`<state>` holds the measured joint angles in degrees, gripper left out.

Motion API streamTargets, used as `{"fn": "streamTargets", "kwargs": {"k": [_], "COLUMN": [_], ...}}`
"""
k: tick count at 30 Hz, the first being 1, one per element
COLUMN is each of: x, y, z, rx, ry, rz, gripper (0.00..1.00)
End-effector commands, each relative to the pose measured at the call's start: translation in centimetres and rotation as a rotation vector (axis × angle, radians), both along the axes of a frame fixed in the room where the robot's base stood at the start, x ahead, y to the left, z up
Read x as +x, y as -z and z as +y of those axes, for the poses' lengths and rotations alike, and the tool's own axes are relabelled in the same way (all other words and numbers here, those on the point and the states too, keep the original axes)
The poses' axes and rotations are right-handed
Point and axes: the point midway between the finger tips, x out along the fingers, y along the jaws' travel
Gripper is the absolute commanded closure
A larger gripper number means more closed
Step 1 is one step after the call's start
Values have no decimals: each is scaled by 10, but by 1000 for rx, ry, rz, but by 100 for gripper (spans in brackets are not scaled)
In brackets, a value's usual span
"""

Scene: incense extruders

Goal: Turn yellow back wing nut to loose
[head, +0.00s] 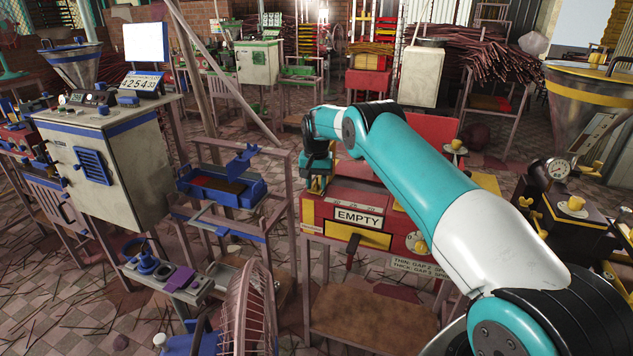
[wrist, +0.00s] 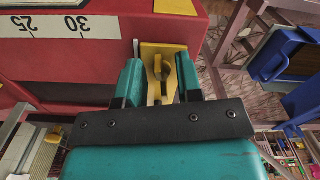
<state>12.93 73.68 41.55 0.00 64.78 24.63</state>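In the wrist view a yellow bracket (wrist: 163,50) with a slot stands at the edge of the red machine (wrist: 60,70). A narrow yellow piece (wrist: 157,72), which looks like the wing nut, shows in front of it, partly hidden. My gripper (wrist: 160,80) has its two teal fingers on either side of this piece, with visible gaps, so it looks open. In the head view my gripper (head: 318,168) is at the left end of the red machine (head: 375,190) with the EMPTY sign; the wing nut there is hidden behind the gripper.
A blue tray machine (head: 222,188) on a frame stands left of my gripper; its blue parts (wrist: 275,55) show at right in the wrist view. A black machine with yellow knobs (head: 575,205) stands at the right. Incense sticks litter the tiled floor.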

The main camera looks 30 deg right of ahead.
Motion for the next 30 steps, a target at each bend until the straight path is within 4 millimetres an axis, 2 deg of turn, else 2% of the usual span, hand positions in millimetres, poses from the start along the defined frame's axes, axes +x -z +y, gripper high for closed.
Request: {"fn": "streamTargets", "kwargs": {"k": [7, 11, 22, 30], "x": [0, 0, 0, -1], "y": [0, 0, 0, 1], "z": [0, 0, -1, -2], "rx": [0, 0, 0, 0], "ry": [0, 0, -25, -167], "rz": [0, 0, 0, 0], "gripper": [69, 99, 100, 100]}}
